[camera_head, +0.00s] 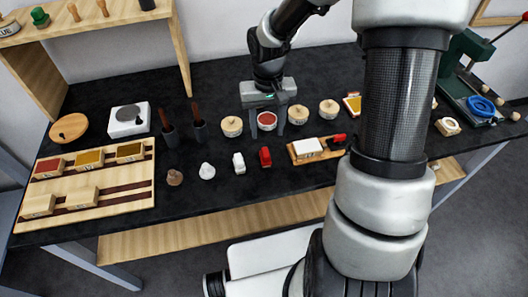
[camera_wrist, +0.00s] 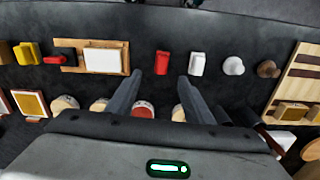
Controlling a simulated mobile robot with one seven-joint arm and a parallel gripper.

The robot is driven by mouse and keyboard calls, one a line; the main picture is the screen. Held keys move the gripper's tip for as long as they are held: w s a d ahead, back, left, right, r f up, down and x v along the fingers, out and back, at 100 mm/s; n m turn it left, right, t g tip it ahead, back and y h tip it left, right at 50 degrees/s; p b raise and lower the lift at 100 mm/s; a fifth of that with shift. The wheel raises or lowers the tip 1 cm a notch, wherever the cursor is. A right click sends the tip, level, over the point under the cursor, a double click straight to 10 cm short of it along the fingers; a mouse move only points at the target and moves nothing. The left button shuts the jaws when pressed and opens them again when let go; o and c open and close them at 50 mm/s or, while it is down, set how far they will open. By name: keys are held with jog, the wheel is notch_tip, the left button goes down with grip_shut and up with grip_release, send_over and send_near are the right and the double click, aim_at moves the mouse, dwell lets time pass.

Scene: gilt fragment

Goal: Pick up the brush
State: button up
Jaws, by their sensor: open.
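No thing here is clearly a brush. Two dark upright pieces with brown handles, one at left (camera_head: 168,127) and one at right (camera_head: 198,122), stand left of my gripper in the head view; I cannot tell whether either is a brush. My gripper (camera_head: 264,128) points down over the table, open and empty, its fingers apart around the area of a red-topped round jar (camera_head: 267,120). In the wrist view my gripper (camera_wrist: 160,82) shows the same jar (camera_wrist: 143,109) between its fingers, with a red block (camera_wrist: 162,62) just beyond the tips.
The black table (camera_head: 225,192) holds a white block (camera_head: 239,162), pale and brown lumps, and a wooden board (camera_head: 301,157) with a white pad. A striped wooden rack (camera_head: 132,187) with colour blocks is at left. A green press (camera_head: 463,75) is at right. The front strip is clear.

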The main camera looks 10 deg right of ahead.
aim_at(266, 152)
notch_tip(266, 152, down, 7)
jog(key=shift+r, duration=0.1)
jog(key=shift+w+a+f, duration=0.1)
jog(key=shift+a+f, duration=0.05)
jog(key=shift+f, duration=1.2)
jog(key=shift+a+f, duration=0.1)
jog(key=shift+f, duration=1.25)
jog(key=shift+c, duration=0.4)
jog(key=c, duration=1.1)
